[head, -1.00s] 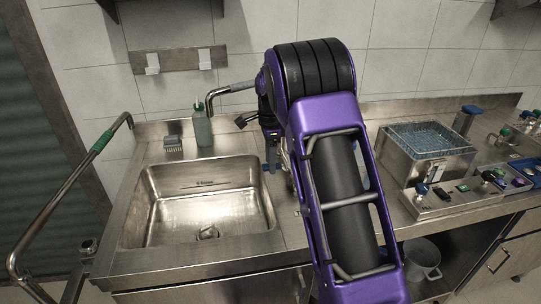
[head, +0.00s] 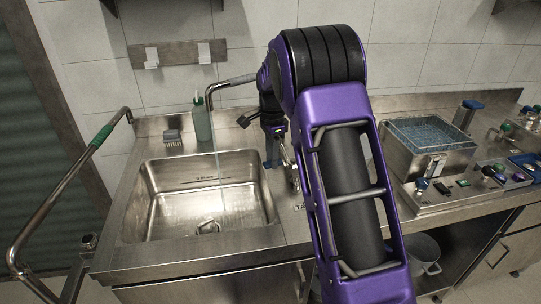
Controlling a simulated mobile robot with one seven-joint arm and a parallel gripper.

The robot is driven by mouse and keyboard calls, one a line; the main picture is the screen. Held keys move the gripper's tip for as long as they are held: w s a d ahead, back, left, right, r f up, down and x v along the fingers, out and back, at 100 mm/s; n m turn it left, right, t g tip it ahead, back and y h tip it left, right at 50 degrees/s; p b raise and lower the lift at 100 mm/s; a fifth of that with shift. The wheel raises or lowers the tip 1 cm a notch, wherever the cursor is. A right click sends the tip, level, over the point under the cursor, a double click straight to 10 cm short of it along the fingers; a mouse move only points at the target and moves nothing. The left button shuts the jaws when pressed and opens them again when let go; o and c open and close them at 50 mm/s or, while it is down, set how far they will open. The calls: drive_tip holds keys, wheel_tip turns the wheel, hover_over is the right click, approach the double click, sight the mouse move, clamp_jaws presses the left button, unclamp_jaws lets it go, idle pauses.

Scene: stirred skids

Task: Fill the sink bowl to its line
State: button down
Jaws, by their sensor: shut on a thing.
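The steel sink bowl (head: 160,205) is set in the counter at the left, with a dark fill line marked on its back wall. A thin stream of water (head: 218,160) falls from the spout (head: 228,83) into the bowl near the drain. Only a little water, if any, shows on the bottom; its level is hard to tell. My gripper (head: 273,160) points down at the right rim of the bowl, shut on the tap handle (head: 292,172). My purple arm hides most of the handle and the grip.
A steel bath with a blue basket (head: 428,135) and a control panel (head: 445,202) fill the right counter. A bent rail (head: 60,190) rises at the left.

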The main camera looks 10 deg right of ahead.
drive_tip(key=s+d+n, duration=0.5)
drive_tip(key=n, duration=0.9)
drive_tip(key=shift+s+d, duration=0.35)
drive_tip(key=shift+d, duration=0.05)
drive_tip(key=shift+s+f, duration=0.15)
drive_tip(key=shift+f, duration=0.05)
idle(6.0)
